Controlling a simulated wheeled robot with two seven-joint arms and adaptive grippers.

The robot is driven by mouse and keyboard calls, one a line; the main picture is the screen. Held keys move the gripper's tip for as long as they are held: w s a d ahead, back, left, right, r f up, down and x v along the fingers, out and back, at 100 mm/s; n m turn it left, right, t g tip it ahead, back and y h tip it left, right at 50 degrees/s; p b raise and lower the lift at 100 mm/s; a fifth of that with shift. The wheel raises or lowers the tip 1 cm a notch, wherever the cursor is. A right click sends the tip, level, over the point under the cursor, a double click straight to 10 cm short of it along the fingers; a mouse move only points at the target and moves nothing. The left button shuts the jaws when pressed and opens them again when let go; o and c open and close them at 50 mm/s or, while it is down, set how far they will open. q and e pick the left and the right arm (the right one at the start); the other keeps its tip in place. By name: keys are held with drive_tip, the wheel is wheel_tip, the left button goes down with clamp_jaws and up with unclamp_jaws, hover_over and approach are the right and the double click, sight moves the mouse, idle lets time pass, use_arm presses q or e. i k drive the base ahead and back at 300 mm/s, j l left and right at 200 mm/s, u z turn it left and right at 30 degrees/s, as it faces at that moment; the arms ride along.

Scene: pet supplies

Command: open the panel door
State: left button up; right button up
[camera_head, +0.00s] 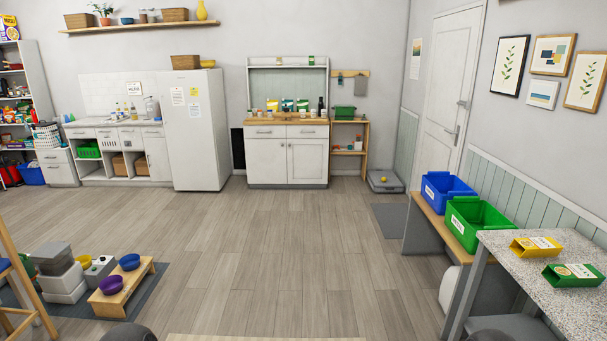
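A tall white panel door (444,95) stands in the right-hand wall near the back corner. It looks shut in its white frame. A metal lever handle (455,130) is on the door's right side, about mid-height. The door is far across the room from me, and nothing touches it. Neither of my grippers shows in the head view. Only dark rounded parts, probably of my arms, show at the bottom edge.
Open wood floor (285,240) lies ahead. A dark mat (396,225) lies before the door. A bench with blue (446,188) and green (478,216) bins and a speckled table (585,310) line the right. Pet bowls on a low stand (145,280) are at left.

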sight(307, 158)
drive_tip(key=i+u, duration=0.4)
drive_tip(key=i, duration=7.35)
drive_tip(key=i+j+z, duration=0.15)
drive_tip(key=i+z, duration=0.2)
drive_tip(key=i, duration=0.3)
drive_tip(key=i+j+z, duration=0.35)
drive_tip(key=i, duration=0.25)
drive_tip(key=i+j+z, duration=0.35)
drive_tip(key=i, duration=0.25)
drive_tip(key=j, duration=0.1)
